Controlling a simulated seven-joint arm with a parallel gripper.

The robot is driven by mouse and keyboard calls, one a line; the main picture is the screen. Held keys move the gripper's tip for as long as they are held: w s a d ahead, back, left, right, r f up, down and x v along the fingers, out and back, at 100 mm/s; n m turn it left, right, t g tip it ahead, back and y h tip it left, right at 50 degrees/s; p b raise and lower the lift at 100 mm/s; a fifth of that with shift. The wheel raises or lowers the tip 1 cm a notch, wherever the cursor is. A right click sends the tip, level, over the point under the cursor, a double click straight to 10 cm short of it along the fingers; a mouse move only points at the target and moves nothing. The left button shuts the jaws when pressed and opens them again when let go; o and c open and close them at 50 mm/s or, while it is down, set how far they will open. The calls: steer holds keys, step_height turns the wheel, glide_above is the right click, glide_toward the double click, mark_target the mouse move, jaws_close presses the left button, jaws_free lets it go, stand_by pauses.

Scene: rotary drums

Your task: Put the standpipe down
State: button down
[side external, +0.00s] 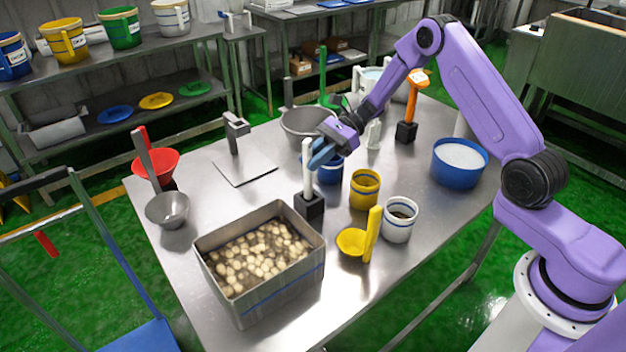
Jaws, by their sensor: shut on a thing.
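The standpipe appears to be the upright white tube (307,176) near the middle of the metal table. Its lower end meets a black block (309,206). My gripper (318,158) reaches in from the upper right, its blue fingers at the tube's upper part. It is shut on the tube. The tube looks upright. I cannot tell whether it stands in the block or just behind it, or whether its foot bears weight.
A steel tray of pale lumps in liquid (211,272) is in front. A blue container (330,174), yellow cup (364,188), white cup (398,232) and yellow scoop (352,243) crowd the right. A grey bowl (303,122) is behind. Bare table lies left, around a flat plate (245,168).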

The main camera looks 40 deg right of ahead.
steer(key=shift+f, duration=2.2)
steer(key=c, duration=1)
jaws_free()
